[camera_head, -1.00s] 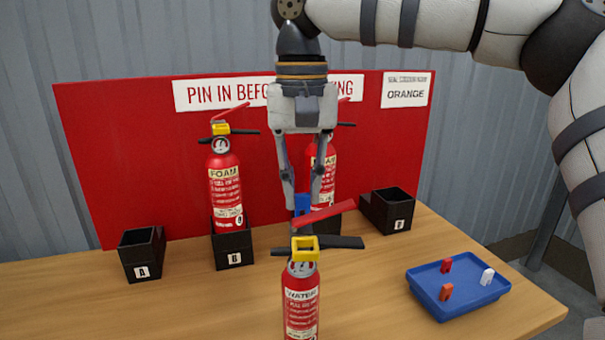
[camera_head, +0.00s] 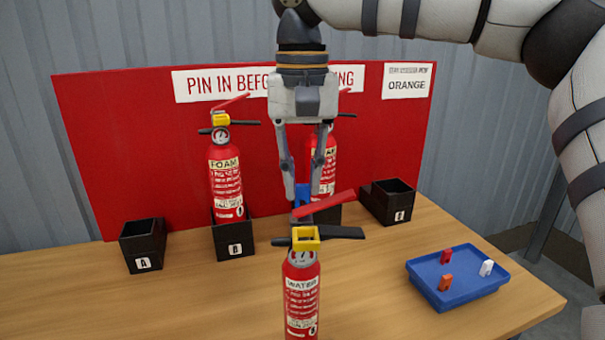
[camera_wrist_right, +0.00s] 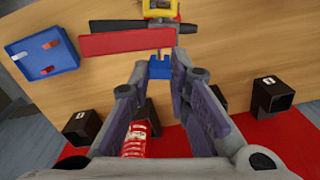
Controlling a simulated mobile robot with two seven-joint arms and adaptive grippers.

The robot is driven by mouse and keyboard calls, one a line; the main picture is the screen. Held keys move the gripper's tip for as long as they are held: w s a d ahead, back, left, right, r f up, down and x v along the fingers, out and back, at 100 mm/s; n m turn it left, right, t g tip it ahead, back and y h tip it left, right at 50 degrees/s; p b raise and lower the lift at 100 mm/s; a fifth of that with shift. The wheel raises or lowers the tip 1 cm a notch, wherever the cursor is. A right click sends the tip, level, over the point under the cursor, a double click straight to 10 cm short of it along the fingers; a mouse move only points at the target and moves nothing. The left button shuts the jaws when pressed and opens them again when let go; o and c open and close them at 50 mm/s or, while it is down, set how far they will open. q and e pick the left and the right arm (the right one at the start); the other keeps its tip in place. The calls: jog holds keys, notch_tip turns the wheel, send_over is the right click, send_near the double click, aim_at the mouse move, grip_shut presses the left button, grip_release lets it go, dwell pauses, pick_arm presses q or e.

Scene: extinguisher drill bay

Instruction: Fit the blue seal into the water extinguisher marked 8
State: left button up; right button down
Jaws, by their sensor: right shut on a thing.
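The water extinguisher (camera_head: 302,290), red with a yellow collar (camera_head: 306,238), a red lever and a black handle, stands upright at the front middle of the table. Its top shows in the wrist view (camera_wrist_right: 160,6); I cannot read a number 8 on it. My right gripper (camera_head: 303,193) points down, just behind the lever in the head view. It is shut on the small blue seal (camera_wrist_right: 160,69), which sits between the fingertips beside the red lever. The seal is partly hidden in the head view. I cannot tell whether it touches the extinguisher. My left gripper is out of view.
A blue tray (camera_head: 418,282) at right holds red, orange and white seals. Black boxes A (camera_head: 143,244) and B (camera_head: 234,241) and another (camera_head: 387,204) stand behind. Foam extinguishers (camera_head: 225,175) stand before the red board (camera_head: 110,150), one partly behind my gripper.

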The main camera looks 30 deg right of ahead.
jog(key=shift+f, duration=0.85)
dwell(1.1)
